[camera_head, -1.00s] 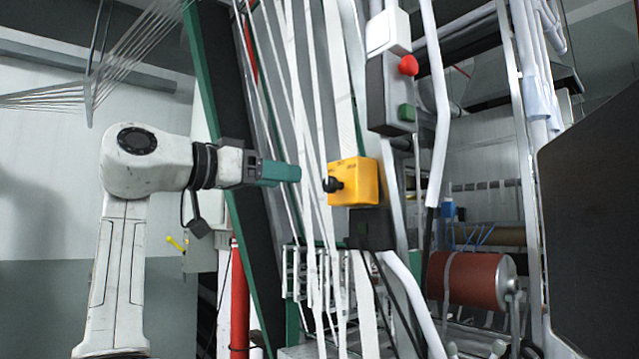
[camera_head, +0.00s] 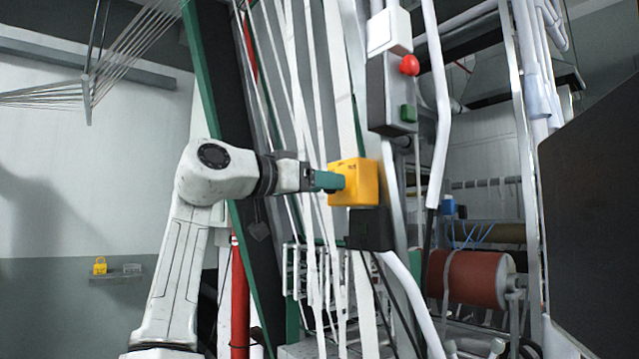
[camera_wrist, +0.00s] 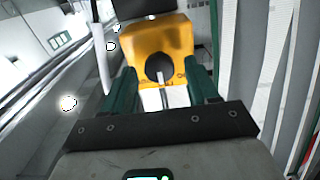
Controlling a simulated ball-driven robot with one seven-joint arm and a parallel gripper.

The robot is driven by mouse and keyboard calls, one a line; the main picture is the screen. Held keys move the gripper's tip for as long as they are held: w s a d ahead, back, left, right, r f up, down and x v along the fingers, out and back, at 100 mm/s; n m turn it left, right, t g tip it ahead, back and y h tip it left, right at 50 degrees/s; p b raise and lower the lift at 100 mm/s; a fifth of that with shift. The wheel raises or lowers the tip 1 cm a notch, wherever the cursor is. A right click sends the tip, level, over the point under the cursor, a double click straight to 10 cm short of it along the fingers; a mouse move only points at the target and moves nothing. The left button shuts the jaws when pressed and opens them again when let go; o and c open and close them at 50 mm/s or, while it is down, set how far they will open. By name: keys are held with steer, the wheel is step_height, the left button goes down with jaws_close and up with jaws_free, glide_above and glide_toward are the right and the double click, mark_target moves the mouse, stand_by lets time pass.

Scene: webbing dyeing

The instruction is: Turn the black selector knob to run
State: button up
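The yellow switch box (camera_head: 358,184) is mounted on the machine frame, at the middle of the head view. My gripper (camera_head: 340,181) is up against its left face and hides the knob there. In the wrist view the black selector knob (camera_wrist: 158,68) shows on the yellow box (camera_wrist: 158,42), with a pale marker line on it. My gripper's two green fingers (camera_wrist: 162,90) are open, one on each side of the knob, which lies between and just beyond their tips. I cannot tell whether they touch it.
A grey box with a red button (camera_head: 409,65) and a green button (camera_head: 408,113) is above and right of the yellow box. White webbing strips (camera_head: 310,120) hang close around my gripper. A black box (camera_head: 370,229) is just below.

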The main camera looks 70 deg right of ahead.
steer(key=c, duration=1)
steer(key=shift+r+m+p, duration=0.1)
steer(key=shift+m+p, duration=0.25)
steer(key=shift+m, duration=0.15)
steer(key=m+p, duration=0.2)
steer(key=m, duration=0.5)
steer(key=shift+s+m, duration=0.1)
steer(key=shift+m, duration=0.2)
steer(key=o, duration=1)
steer(key=shift+o, duration=0.2)
steer(key=shift+a, duration=0.1)
